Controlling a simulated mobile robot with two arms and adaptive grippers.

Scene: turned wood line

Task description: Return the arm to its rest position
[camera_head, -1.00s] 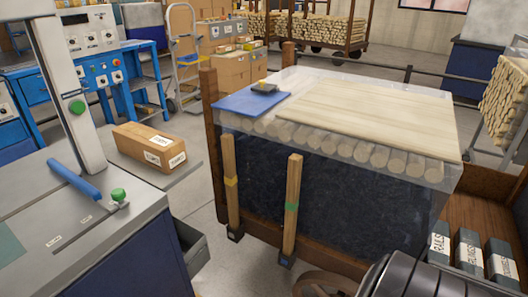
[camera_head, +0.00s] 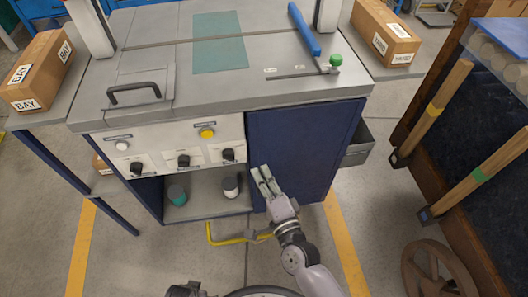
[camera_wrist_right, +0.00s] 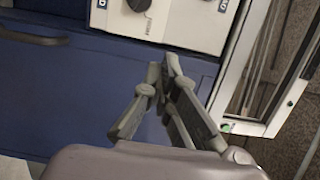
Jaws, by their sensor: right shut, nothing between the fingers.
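My right gripper (camera_head: 264,178) is in front of the machine's blue lower panel (camera_head: 308,150), below the control panel. Its fingers are together and hold nothing. The gripper also shows in the right wrist view (camera_wrist_right: 163,75), with the blue panel (camera_wrist_right: 60,95) behind it and a knob (camera_wrist_right: 139,4) above. My right arm reaches up from the bottom of the head view. My left gripper is not seen.
The control panel (camera_head: 170,140) has several knobs. A yellow bent bar (camera_head: 228,241) is low in front.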

